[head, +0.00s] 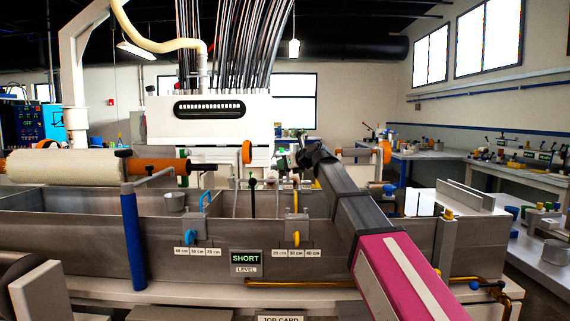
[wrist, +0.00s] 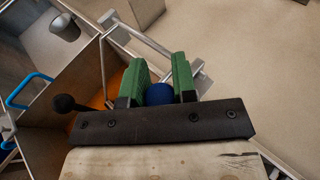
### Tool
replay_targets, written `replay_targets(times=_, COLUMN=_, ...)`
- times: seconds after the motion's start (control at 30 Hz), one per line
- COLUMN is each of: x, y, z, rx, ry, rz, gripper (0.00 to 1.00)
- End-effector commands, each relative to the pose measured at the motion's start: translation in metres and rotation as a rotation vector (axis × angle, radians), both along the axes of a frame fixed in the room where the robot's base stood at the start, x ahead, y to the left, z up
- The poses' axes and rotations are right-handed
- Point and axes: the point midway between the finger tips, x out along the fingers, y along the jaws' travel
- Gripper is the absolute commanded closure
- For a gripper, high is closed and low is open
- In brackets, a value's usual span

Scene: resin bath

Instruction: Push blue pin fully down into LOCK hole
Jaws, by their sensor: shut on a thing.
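In the wrist view my gripper (wrist: 160,80) has green finger pads on either side of a round blue knob, taken as the top of the blue pin (wrist: 160,94). The pads are shut on it. The pin's lower part and the LOCK hole are hidden, so its depth cannot be told. In the head view my gripper (head: 284,161) is a small dark shape at the end of my arm, above the far part of the steel bath; the held pin cannot be made out there.
A black knob (wrist: 64,102) on a rod stands left of my gripper. A blue handle (wrist: 24,90) and a grey cup (wrist: 64,27) lie farther left. An orange-ended roller (head: 160,165) lies at left.

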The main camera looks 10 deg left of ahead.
Motion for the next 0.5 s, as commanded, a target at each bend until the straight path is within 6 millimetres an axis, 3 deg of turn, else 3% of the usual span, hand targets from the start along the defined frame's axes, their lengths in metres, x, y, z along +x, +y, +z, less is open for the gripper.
replay_targets(times=0.5, x=-0.0002, y=-0.0001, z=-0.0107, rx=0.001, ry=-0.001, rz=0.000, gripper=1.00)
